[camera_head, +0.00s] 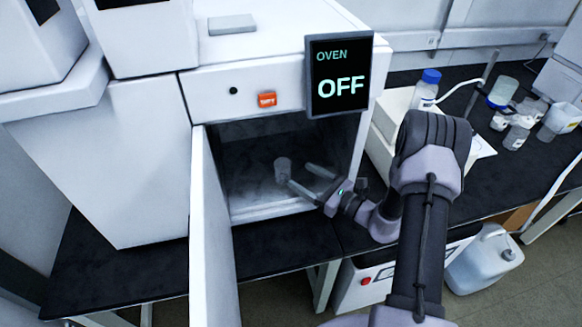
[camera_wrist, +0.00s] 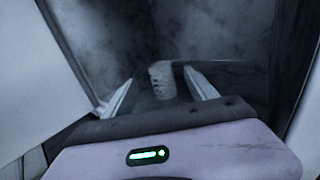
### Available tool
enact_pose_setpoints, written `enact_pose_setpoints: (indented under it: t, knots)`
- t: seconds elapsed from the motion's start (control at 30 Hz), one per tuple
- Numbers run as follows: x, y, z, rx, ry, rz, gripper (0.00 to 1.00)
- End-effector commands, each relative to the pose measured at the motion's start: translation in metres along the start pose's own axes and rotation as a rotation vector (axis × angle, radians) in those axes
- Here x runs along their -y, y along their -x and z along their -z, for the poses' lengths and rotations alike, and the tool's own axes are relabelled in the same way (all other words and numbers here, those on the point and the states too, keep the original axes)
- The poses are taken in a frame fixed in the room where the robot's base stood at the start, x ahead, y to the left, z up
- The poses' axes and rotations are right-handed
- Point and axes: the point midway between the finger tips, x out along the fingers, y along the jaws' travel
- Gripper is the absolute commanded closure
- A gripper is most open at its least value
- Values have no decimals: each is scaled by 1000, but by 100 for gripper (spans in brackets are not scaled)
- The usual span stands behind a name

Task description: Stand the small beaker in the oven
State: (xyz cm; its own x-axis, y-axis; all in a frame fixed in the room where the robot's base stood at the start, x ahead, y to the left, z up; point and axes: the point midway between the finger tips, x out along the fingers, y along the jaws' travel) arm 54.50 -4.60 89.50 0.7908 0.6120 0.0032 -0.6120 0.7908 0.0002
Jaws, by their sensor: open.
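The oven (camera_head: 215,95) has its door (camera_head: 213,240) swung open toward me, and its display (camera_head: 340,75) reads OFF. The small beaker (camera_head: 283,170) is inside the oven chamber and looks upright on the chamber floor (camera_head: 265,207). My gripper (camera_head: 302,175) reaches into the chamber from the right, its fingers open. In the wrist view, the beaker (camera_wrist: 161,79) shows just beyond and between the two open fingertips (camera_wrist: 160,88). The beaker's base is partly hard to make out in the dim chamber. Whether a finger touches it I cannot tell.
An orange switch (camera_head: 267,100) is on the oven front. The oven's right wall stands close to my arm. On the right bench are a blue-capped bottle (camera_head: 427,88) and several small bottles (camera_head: 517,130). A white jug (camera_head: 485,258) stands below.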

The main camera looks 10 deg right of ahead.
Motion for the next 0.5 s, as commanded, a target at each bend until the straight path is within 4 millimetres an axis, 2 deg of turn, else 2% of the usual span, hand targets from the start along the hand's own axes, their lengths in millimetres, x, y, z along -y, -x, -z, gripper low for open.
enact_pose_setpoints:
  t: [0.1,0.2,0.33,0.37,0.43,0.47,0.5]
  knots:
    - [1,30,-2,-1,-3,4,33]
    - [1,47,-1,-1,-1,3,33]
    - [-4,54,-6,-3,13,-22,33]
    - [-9,51,-15,-7,30,-53,33]
    - [-37,37,-50,-31,112,-193,33]
    - [-56,31,-69,-51,166,-278,33]
    - [-87,26,-95,-86,251,-407,33]
